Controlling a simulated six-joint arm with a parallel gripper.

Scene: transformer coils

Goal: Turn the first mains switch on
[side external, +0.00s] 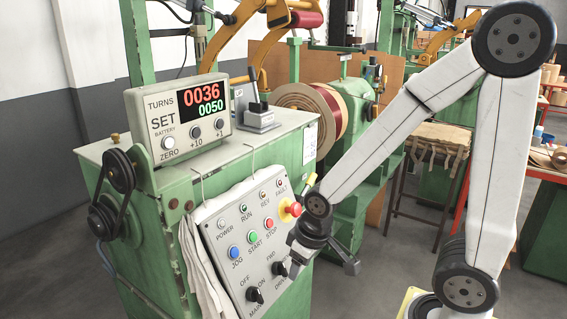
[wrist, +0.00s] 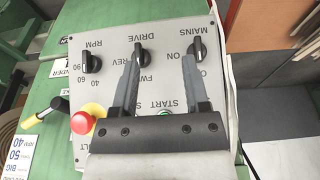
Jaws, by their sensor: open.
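The mains switch is a black rotary knob (side external: 255,295) at the lower left of the sloped control panel (side external: 212,240), with OFF and ON labels above it. In the wrist view the panel shows upside down, with the mains knob (wrist: 196,40) at its upper right. Which label the knob points to is unclear. My gripper (wrist: 162,55) is open and empty over the panel, its fingers apart between the mains knob and the drive knob (wrist: 140,53). One fingertip shows just below the mains knob; contact cannot be told. In the side view my gripper (side external: 293,262) hides the panel's lower right.
A red emergency stop button (side external: 291,210) stands out at the panel's right edge and shows in the wrist view (wrist: 82,123). Jog, start and stop buttons (side external: 253,237) sit mid-panel. The RPM knob (wrist: 91,62) is beyond the drive knob. A counter box (side external: 180,117) stands on the cabinet.

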